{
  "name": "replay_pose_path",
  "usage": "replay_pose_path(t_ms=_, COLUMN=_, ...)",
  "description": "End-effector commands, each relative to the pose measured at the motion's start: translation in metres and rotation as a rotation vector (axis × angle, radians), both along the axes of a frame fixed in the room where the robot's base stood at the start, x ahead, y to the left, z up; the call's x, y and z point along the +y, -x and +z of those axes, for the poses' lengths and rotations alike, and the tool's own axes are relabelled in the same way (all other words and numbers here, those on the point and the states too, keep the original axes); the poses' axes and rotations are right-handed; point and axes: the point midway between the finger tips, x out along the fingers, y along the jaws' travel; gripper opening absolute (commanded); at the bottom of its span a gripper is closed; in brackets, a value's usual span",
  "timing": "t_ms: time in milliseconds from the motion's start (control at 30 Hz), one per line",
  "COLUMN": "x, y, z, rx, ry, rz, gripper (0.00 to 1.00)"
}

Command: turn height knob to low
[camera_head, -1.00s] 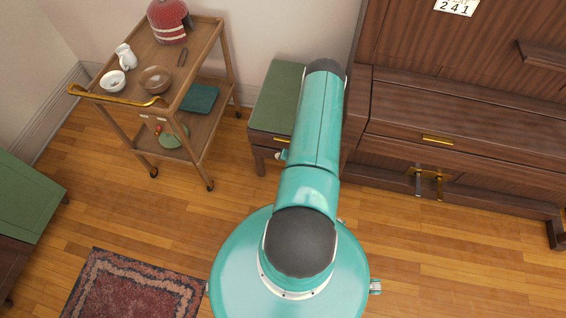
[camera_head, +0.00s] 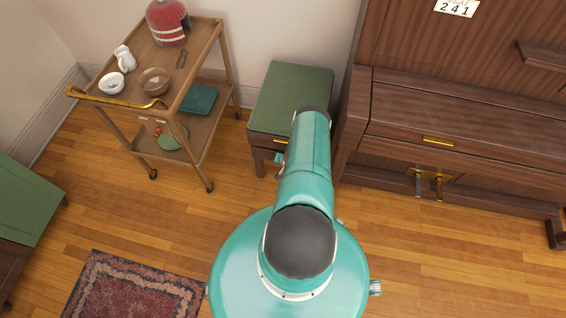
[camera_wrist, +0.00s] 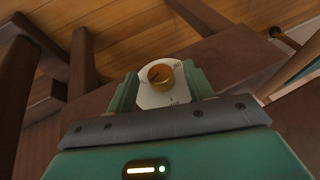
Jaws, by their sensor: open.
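The height knob (camera_wrist: 160,75), round and brass-orange with a dark pointer line, sits on a white plate (camera_wrist: 150,98) on a dark wooden side panel in the wrist view. The plate carries small marks too small to read surely. My gripper (camera_wrist: 160,70) is open, one teal finger on each side of the knob. Gaps show between the fingers and the knob. In the head view the green-cushioned bench (camera_head: 297,88) stands beyond my arm, and I cannot make out the knob's face there.
A piano with pedals (camera_head: 428,184) stands right of the bench. A wooden trolley (camera_head: 142,110) with bowls, a jug and a red object stands to the left. A patterned rug (camera_head: 135,290) lies at lower left. Wooden legs (camera_wrist: 82,60) surround the knob's panel. Open floor lies between trolley and bench.

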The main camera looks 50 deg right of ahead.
Motion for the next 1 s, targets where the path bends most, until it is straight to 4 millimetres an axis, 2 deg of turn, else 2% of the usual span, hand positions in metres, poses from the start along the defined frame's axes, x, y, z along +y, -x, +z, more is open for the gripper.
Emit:
replay_pose_path(t_ms=267, x=-0.0002, y=-0.0004, z=-0.001, rx=0.0, ry=0.0, rz=0.0, gripper=0.5)
replay_pose_path(t_ms=400, x=-0.0001, y=-0.0005, z=-0.0009, rx=0.0, ry=0.0, rz=0.0, gripper=0.23)
replay_pose_path(t_ms=500, x=-0.0001, y=-0.0004, z=-0.0008, rx=0.0, ry=0.0, rz=0.0, gripper=0.07)
replay_pose_path(t_ms=1000, x=0.0014, y=-0.0037, z=0.0004, rx=0.073, ry=0.033, rz=0.008, gripper=0.07)
